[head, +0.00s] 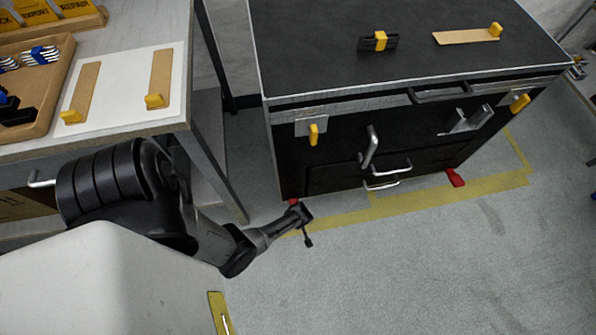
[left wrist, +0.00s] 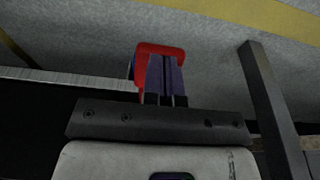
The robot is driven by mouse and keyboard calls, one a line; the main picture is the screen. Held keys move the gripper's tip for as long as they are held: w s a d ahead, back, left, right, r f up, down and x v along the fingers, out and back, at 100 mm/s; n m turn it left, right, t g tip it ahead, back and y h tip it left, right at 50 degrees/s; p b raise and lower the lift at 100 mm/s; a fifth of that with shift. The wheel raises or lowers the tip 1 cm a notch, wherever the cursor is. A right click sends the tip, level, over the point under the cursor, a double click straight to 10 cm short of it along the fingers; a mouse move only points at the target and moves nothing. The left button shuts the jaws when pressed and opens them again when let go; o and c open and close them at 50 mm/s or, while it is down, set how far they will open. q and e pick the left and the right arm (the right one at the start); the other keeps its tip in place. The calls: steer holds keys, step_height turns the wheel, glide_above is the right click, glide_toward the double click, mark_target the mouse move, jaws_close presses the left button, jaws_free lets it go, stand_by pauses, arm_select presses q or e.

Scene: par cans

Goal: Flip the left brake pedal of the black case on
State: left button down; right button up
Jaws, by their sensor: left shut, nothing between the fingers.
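The black case (head: 345,150) stands on the floor right of the workbench. Its left red brake pedal (head: 293,202) shows at the near-left bottom corner, partly hidden by my gripper. The right red pedal (head: 455,178) sticks out at the other corner. My left gripper (head: 303,212) is low by the left pedal. In the left wrist view the shut, empty fingers (left wrist: 165,65) overlap the red pedal (left wrist: 152,47), which frames their tips. Whether they touch it, and the pedal's tilt, I cannot tell. My right gripper is not in view.
The workbench (head: 120,128) with a tray (head: 62,50) and its metal leg (head: 215,165) stand to the left. Handles (head: 371,148) and yellow-tipped parts (head: 313,135) stick out from the case front. Yellow tape (head: 400,208) marks the floor; open floor lies to the right.

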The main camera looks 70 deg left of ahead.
arm_select(q)
steer(key=s+d+r+p, duration=0.1)
steer(key=d+r+p, duration=0.6)
steer(key=r+p, duration=0.2)
step_height(320, 180, up, 2)
steer(key=shift+s+r, duration=0.1)
steer(key=shift+s, duration=0.1)
stand_by(0.6)
